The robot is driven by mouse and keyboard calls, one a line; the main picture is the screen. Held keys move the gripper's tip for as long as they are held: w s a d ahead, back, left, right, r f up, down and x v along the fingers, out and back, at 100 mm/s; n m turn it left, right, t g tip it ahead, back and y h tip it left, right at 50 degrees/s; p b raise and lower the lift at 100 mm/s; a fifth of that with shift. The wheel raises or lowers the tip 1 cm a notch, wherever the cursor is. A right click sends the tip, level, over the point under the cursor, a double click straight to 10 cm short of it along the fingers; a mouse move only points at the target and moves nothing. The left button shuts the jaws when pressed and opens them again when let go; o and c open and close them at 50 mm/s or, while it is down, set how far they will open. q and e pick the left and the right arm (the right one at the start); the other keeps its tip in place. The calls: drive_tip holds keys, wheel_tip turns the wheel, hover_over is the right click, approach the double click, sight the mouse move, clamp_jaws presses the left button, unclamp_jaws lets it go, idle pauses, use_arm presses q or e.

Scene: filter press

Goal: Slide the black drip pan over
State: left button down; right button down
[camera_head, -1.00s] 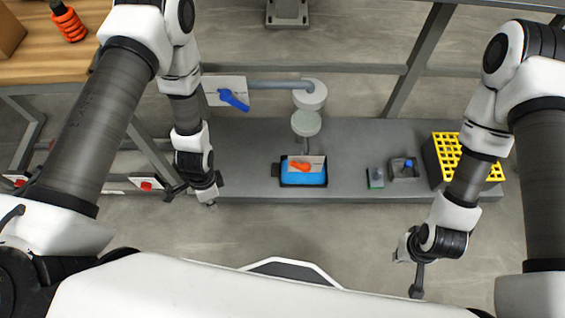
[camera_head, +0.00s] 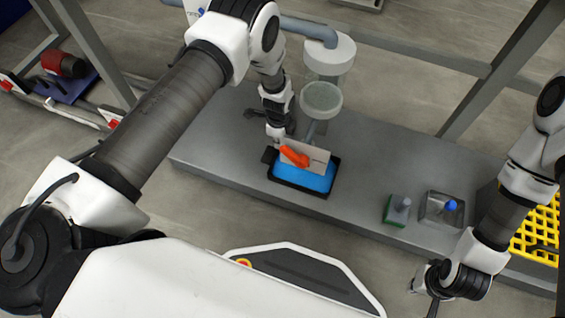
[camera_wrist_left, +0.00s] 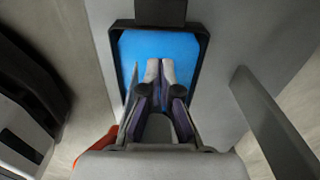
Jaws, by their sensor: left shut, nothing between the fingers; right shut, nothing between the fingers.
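The black drip pan (camera_head: 300,191), with blue inside, sits on the low grey platform near its front edge. A pale plate with an orange-red lever (camera_head: 294,156) stands above the pan and hides part of it. My left gripper (camera_head: 277,143) is at the pan's far left corner in the head view. In the left wrist view, its shut, empty fingers (camera_wrist_left: 160,72) point over the blue inside the black rim (camera_wrist_left: 203,62); contact cannot be told. My right gripper (camera_head: 424,292) is shut and empty, in front of the platform at the lower right.
A grey round vessel (camera_head: 321,98) with a pipe stands behind the pan. To the right are a green-based block (camera_head: 397,209), a grey tray with a blue knob (camera_head: 443,207) and a yellow grid (camera_head: 537,231). The platform (camera_head: 215,155) is bare left of the pan.

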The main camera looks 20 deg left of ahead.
sight(279, 163)
use_arm(q)
wheel_tip(279, 163, down, 10)
drive_tip(key=b, duration=0.5)
drive_tip(key=shift+r, duration=0.1)
